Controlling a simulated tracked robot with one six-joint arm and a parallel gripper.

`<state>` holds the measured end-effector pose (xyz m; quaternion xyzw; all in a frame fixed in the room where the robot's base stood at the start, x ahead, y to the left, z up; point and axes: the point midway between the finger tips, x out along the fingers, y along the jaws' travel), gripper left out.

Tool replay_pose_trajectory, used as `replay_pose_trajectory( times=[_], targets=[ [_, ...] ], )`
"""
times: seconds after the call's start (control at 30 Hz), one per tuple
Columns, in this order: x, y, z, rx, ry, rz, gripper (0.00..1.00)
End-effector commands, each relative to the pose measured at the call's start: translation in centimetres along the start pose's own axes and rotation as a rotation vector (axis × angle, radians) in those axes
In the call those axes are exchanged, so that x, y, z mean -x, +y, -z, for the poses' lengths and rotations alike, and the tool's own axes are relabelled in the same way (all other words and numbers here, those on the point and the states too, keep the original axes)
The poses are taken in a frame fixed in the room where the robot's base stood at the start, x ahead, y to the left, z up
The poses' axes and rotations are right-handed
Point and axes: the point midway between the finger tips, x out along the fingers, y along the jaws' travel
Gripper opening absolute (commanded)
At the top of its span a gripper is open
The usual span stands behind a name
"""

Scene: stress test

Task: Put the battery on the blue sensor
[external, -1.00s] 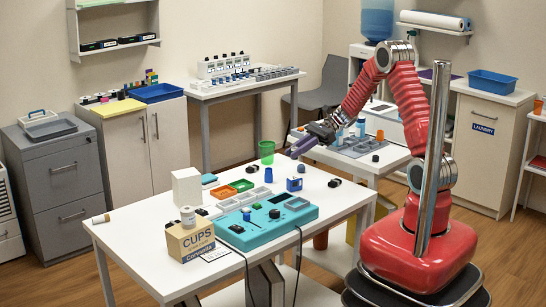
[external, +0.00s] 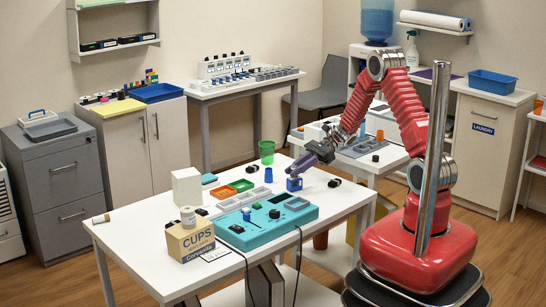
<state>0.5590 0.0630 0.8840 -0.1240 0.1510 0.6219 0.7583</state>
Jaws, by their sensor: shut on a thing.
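The blue sensor (external: 294,184) is a small blue block with a dark round mark on its front, standing near the right back edge of the white table (external: 160,217). Whether the battery touches the sensor's top I cannot tell.
A blue cylinder (external: 268,174) stands left of the sensor, and a small black thing (external: 334,183) lies to its right. A green cup (external: 266,152) is behind. Small trays (external: 241,185) and a teal device (external: 261,231) lie in front.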

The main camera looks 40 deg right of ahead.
Motion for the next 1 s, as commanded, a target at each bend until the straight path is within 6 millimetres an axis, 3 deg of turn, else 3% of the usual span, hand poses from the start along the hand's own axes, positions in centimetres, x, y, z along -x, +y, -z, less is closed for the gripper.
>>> replay_pose_trajectory(
  times=[0.33, 0.37, 0.6, 1.0],
  targets=[
    [-0.08, -0.02, 0.21, 0.000, 0.000, 0.001, 0.00],
    [-0.07, -0.03, 0.18, 0.000, 0.000, 0.001, 0.21],
    [-0.07, -0.02, 0.17, 0.000, 0.000, 0.001, 0.38],
    [0.54, -0.07, 0.04, 0.001, 0.000, 0.002, 0.38]
  ],
)
